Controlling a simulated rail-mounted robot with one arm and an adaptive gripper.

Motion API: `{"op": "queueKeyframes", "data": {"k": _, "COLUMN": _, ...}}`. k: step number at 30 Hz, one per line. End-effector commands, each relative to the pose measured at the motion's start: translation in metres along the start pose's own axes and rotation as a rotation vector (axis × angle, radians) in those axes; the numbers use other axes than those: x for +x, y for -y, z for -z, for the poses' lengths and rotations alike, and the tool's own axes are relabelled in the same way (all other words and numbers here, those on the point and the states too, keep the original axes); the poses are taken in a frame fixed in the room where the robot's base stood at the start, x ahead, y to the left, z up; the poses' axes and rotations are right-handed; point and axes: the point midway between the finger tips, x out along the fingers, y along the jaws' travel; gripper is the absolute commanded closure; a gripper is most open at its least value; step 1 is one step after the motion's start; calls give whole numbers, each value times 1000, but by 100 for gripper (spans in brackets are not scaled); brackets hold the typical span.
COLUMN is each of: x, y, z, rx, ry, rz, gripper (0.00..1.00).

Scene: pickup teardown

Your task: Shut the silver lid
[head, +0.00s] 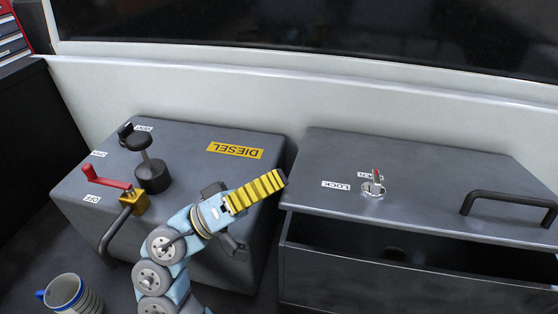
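No plainly silver lid shows. The box at right has a dark grey lid (410,199) with a black bar handle (508,206) and a silver latch with a small key-like lever (375,185). The lid is raised at its front edge, and a dark gap shows between it and the box (390,285). White labels, one reading LOCK, lie beside the latch. My gripper (257,192) is left of this lid, in front of the DIESEL box, apart from the lid's handle. It ends in a yellow ridged part with dark pieces on both sides; its opening is unclear.
The grey DIESEL box (190,215) stands at left, with a black filler cap piece (150,170), a red valve lever (105,178) and a bent pipe. A striped mug (72,294) stands front left. A pale wall panel (300,95) runs behind both boxes.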

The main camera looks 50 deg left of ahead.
Motion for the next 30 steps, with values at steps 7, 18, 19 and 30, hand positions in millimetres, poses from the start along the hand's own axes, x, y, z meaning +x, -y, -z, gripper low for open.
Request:
{"op": "queueKeyframes", "data": {"k": 7, "x": -9, "y": 6, "z": -11, "rx": -1, "ry": -3, "rz": 0, "gripper": 100}}
{"op": "queueKeyframes", "data": {"k": 18, "x": -10, "y": 7, "z": -12, "rx": -1, "ry": -2, "rz": 0, "gripper": 100}}
{"op": "queueKeyframes", "data": {"k": 19, "x": -10, "y": 7, "z": -12, "rx": -1, "ry": -2, "rz": 0, "gripper": 100}}
{"op": "queueKeyframes", "data": {"k": 30, "x": -28, "y": 8, "z": -11, "rx": -2, "ry": -3, "rz": 3, "gripper": 100}}
